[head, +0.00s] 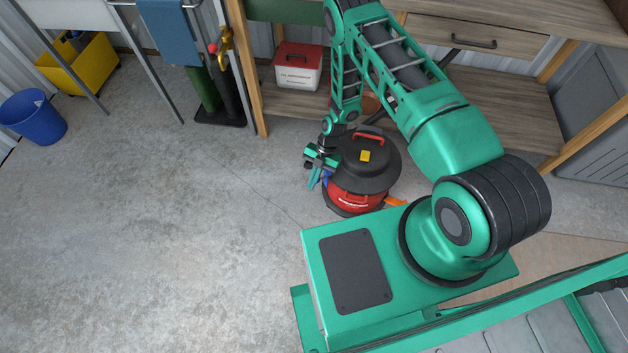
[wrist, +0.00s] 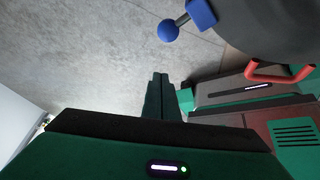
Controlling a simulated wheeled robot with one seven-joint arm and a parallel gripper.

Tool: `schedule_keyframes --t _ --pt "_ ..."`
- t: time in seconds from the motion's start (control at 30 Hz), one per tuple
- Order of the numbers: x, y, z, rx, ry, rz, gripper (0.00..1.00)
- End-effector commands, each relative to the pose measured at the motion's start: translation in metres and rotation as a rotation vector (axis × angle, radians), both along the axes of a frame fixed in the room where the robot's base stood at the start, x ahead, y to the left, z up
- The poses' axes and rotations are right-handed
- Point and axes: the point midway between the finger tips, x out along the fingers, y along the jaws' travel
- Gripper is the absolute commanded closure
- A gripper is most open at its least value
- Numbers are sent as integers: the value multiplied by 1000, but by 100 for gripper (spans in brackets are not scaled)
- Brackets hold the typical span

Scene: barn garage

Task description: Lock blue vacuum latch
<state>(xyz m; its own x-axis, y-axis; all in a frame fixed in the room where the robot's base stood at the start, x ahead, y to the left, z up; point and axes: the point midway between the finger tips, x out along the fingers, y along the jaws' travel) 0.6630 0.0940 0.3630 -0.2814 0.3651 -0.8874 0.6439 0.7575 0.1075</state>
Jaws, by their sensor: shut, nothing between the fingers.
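The vacuum (head: 352,194) stands on the floor, with a red body, a dark rounded lid and a red top handle. In the wrist view its dark lid (wrist: 265,25) fills the upper right. The blue latch (wrist: 202,14) projects from the lid's left side and ends in a round blue knob (wrist: 168,31). In the head view only a small bit of blue shows, beside my gripper (head: 314,183) at the vacuum's left side. In the wrist view my gripper (wrist: 158,82) is shut and empty, with its fingertips below the knob and apart from it in the picture.
A red and white box (head: 298,75) sits on the lower shelf of the wooden workbench (head: 500,100) behind the vacuum. A blue bucket (head: 33,117) and a yellow bin (head: 82,72) stand at the far left. The concrete floor left of the vacuum is clear.

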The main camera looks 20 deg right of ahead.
Motion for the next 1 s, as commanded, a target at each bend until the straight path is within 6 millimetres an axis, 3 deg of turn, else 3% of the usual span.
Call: schedule_keyframes --t 0.2,0.4,1.0 --pt "17 -22 40 -1 -6 -3 100" --pt "25 -35 64 -2 -5 -4 100" --pt "28 -39 74 -2 -4 -1 100"
